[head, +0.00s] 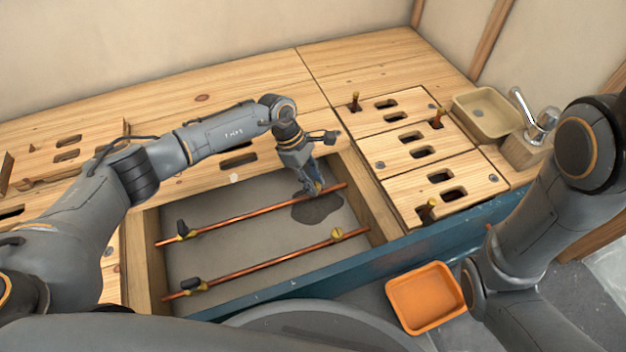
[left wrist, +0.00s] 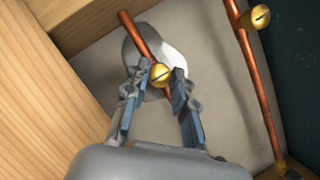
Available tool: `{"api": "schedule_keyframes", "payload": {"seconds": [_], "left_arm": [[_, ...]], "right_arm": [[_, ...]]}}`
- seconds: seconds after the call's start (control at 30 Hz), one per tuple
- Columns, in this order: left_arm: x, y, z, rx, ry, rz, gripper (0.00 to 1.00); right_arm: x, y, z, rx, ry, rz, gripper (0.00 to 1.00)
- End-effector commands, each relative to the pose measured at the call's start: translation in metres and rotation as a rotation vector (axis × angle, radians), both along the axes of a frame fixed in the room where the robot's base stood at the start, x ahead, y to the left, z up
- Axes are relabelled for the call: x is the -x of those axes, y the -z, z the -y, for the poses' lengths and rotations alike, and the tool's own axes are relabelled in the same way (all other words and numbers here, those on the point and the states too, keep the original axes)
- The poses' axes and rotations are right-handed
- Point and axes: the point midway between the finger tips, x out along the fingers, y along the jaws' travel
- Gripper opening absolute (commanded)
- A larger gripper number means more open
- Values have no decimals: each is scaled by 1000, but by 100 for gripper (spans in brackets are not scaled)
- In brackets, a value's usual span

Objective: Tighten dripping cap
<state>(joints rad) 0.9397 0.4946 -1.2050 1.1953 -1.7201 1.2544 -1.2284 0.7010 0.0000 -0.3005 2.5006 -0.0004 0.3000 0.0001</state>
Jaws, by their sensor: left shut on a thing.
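Two copper pipes run across an open floor pit; the far pipe (head: 240,216) has a brass cap (left wrist: 160,75) with a slot in its face. My left gripper (head: 313,188) reaches down to the far pipe. In the left wrist view its fingers (left wrist: 157,88) are on both sides of this cap, shut on it. A dark wet patch (head: 318,210) lies on the pit floor below. The near pipe (head: 265,264) carries another brass cap (head: 337,233), which also shows in the left wrist view (left wrist: 259,17). My right gripper is out of view.
Black-handled valves (head: 183,230) sit at the pipes' left ends. Wooden boards with slots and upright copper stubs (head: 437,120) lie right of the pit. A basin (head: 488,112) and tap (head: 538,118) stand back right. An orange tray (head: 426,298) is in front of the blue edge (head: 350,268).

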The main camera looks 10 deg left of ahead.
Motion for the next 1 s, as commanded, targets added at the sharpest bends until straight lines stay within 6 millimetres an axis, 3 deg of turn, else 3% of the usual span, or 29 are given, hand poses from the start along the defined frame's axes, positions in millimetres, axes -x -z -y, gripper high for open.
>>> {"api": "schedule_keyframes", "payload": {"seconds": [0.03, 0.07, 0.17, 0.57, 1.0], "left_arm": [[0, 0, -1, -2, 0, 1, 0], [0, 0, -1, -2, 0, 1, 28], [0, 0, -1, -2, 0, 1, 48], [-1, -6, -3, -1, -3, 1, 48], [-8, -84, -35, 0, -2, 3, 48]], "right_arm": [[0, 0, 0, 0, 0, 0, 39], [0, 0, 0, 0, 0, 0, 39], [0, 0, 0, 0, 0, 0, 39], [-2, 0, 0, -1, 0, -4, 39], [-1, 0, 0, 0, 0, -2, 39]]}}
